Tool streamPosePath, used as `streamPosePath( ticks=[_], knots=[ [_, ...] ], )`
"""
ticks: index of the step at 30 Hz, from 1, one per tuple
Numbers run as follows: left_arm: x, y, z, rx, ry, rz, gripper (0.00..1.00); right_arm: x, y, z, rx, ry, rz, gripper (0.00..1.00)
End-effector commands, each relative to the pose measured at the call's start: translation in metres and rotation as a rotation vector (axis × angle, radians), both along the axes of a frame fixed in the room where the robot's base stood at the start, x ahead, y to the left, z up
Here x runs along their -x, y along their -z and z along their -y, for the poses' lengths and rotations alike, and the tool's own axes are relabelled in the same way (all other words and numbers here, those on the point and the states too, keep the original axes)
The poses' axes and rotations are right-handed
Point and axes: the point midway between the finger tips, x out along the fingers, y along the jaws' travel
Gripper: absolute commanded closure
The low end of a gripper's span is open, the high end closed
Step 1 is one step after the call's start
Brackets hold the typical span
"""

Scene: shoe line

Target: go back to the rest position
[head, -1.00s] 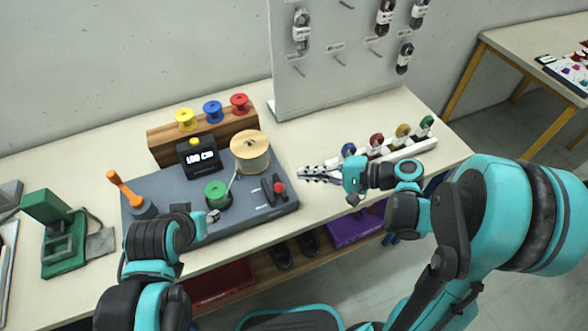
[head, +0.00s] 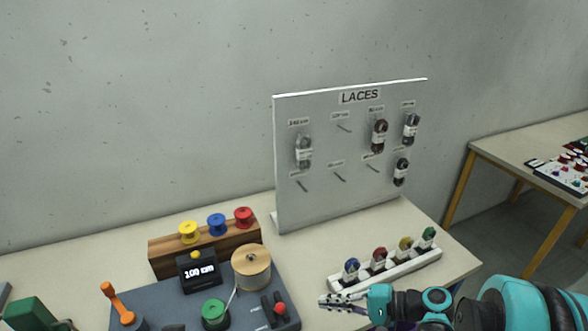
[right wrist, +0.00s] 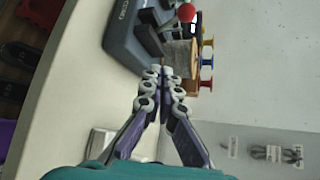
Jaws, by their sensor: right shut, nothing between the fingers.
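My right gripper (head: 324,301) is shut and empty. It is low in the head view, over the table's front part, between the grey lace machine (head: 150,297) and the white rack (head: 392,276). In the right wrist view its closed fingers (right wrist: 161,74) point toward the grey machine (right wrist: 120,35), with bare table beneath. My left gripper is outside both views.
The white rack holds several coloured laces. A LACES board (head: 340,205) stands behind. Yellow, blue and red spools top a wooden block (head: 165,258).

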Motion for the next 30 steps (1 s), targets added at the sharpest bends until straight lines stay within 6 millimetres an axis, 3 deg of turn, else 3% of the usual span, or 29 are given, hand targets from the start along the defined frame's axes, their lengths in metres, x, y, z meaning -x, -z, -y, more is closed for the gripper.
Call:
streamPosePath(
  ticks=[5,11,21,30],
  knots=[
    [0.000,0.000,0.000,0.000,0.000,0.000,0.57,0.003,0.001,-0.009,0.121,-0.001,-0.002,1.00],
    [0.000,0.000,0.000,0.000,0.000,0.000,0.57,0.022,0.005,-0.014,0.479,-0.026,0.046,1.00],
    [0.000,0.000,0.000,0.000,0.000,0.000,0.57,0.070,-0.010,0.022,1.130,-0.161,0.307,1.00],
    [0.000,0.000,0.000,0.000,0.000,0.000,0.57,0.085,-0.030,0.044,1.406,-0.249,0.486,1.00]
  ],
)
